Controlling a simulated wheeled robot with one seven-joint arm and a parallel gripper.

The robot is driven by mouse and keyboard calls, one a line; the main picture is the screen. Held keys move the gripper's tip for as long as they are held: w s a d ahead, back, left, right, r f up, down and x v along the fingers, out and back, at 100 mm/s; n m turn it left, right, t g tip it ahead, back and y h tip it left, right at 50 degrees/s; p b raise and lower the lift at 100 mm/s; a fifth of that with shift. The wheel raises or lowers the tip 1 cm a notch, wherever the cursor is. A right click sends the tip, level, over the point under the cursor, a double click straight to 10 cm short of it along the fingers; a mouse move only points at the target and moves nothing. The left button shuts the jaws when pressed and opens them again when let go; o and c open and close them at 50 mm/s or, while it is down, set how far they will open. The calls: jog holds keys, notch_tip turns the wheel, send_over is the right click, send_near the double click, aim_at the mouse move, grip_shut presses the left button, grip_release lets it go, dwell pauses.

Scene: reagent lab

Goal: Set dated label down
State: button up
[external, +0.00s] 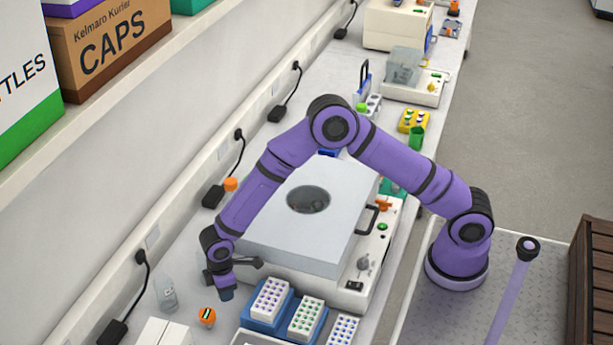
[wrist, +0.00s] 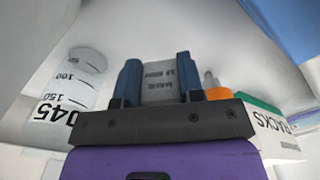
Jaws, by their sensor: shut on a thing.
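My gripper (external: 226,294) is at the near end of the bench, pointing down, left of the blue rack tray. In the wrist view my gripper (wrist: 160,88) shows two blue fingers shut on a small grey label (wrist: 160,82) with dark printed text, too small to read surely. The label is too small or hidden to make out in the external view. Whether it touches any surface below cannot be told.
A clear bottle (external: 167,292) and an orange-topped item (external: 207,316) stand close by my gripper. The blue tray (external: 250,326) holds tube racks to its right. A large grey-lidded machine (external: 300,215) stands behind. The wrist view shows a graduated bottle (wrist: 72,95) and a RACKS box (wrist: 265,125).

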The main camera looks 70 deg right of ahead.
aim_at(226, 304)
jog(key=shift+f, duration=1.85)
jog(key=shift+f, duration=0.1)
jog(key=o, duration=0.9)
notch_tip(226, 304, up, 12)
jog(key=shift+r, duration=0.15)
